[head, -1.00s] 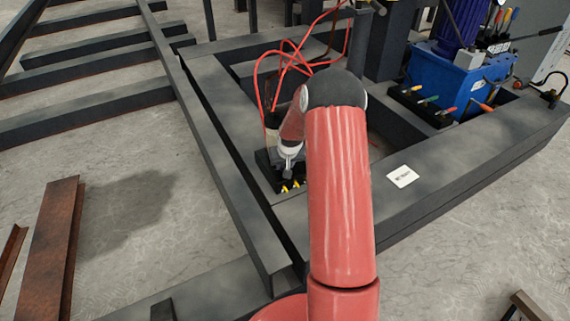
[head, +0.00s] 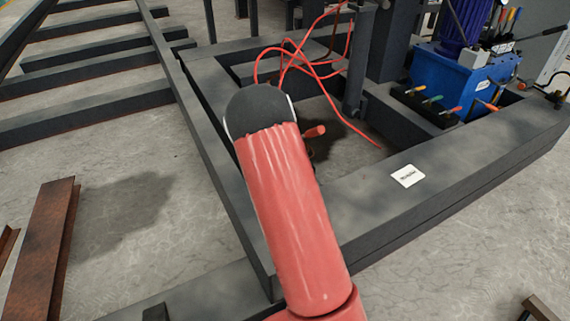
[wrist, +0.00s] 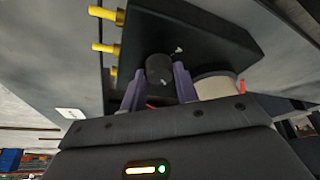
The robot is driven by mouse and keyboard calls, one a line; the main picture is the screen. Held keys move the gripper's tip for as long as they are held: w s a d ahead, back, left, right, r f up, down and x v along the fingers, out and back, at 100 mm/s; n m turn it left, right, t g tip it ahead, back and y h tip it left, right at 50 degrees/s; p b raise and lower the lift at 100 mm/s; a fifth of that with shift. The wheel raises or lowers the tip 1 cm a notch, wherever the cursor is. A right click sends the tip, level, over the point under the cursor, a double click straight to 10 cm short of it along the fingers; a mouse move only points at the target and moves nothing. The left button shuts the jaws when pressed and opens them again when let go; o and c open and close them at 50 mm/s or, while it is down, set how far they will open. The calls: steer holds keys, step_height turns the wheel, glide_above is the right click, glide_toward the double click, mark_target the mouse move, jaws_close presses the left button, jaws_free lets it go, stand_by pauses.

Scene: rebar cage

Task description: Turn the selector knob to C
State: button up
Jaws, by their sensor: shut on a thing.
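The selector knob (wrist: 158,68) is a dark, round knob on a black box (wrist: 215,40) in the wrist view. My gripper (wrist: 157,82) has its two purple fingers on either side of the knob and is shut on it. A small white mark (wrist: 178,50) shows beside the knob, but I cannot read any letter or tell which position the knob is at. In the head view my arm covers the gripper, the knob and the box.
Yellow pegs (wrist: 104,48) stick out from the box beside the fingers. A pale cylinder (wrist: 215,86) stands close on the right. In the head view, red hoses (head: 300,55) loop behind my arm, and a blue unit (head: 450,82) stands on the dark steel frame (head: 400,205).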

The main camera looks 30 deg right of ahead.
steer(key=shift+m+g, duration=0.8)
steer(key=shift+m, duration=1.1)
steer(key=o, duration=1)
steer(key=v, duration=0.4)
steer(key=p+v, duration=0.1)
steer(key=v, duration=0.2)
steer(key=shift+a+r, duration=0.3)
steer(key=shift+a, duration=0.05)
